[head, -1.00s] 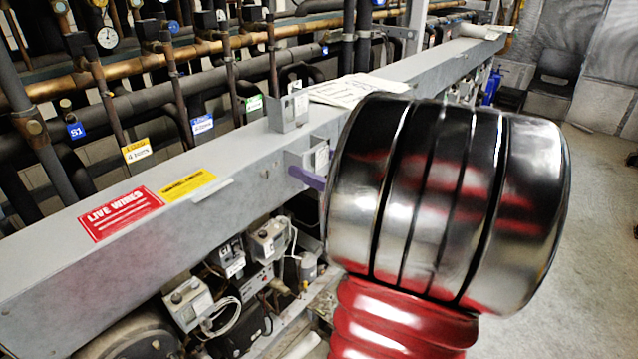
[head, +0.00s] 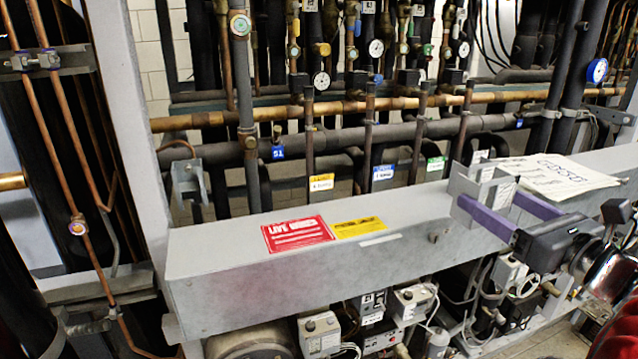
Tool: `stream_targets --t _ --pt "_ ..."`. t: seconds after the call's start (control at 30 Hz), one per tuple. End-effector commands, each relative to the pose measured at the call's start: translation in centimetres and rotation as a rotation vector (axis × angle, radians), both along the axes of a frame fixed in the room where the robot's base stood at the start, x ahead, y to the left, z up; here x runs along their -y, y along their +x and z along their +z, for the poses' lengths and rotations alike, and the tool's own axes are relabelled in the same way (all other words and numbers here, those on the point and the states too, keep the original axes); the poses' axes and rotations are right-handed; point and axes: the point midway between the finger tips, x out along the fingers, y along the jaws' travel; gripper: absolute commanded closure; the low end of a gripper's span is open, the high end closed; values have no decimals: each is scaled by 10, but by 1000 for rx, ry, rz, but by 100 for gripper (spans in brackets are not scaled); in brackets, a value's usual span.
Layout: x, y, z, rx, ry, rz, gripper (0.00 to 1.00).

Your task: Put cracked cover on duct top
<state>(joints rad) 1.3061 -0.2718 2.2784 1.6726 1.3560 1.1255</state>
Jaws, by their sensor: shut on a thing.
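The grey duct (head: 215,245) runs across the view and its flat top shows. My gripper (head: 492,200), with two purple fingers, reaches in from the right over the duct's front edge. It is shut on a small grey cover with a pale label (head: 503,194). Whether the cover touches the duct top, and any crack in it, I cannot tell. A grey upright metal piece (head: 484,172) on the duct is just behind the cover. The two overlap, so their edges are hard to separate.
Papers (head: 560,178) lie on the duct right of the gripper. A red warning label (head: 297,234) and a yellow label (head: 359,227) mark bare duct top on the left. Pipes with gauges (head: 322,81) stand behind. Electrical boxes (head: 320,334) and cables sit below the front edge.

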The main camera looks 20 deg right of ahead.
Motion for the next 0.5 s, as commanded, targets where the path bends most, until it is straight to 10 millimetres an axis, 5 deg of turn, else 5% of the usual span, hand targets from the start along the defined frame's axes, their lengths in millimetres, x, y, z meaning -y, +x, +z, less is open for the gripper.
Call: stream_targets --t 0.5 --pt "0 10 -1 1 -1 3 51"
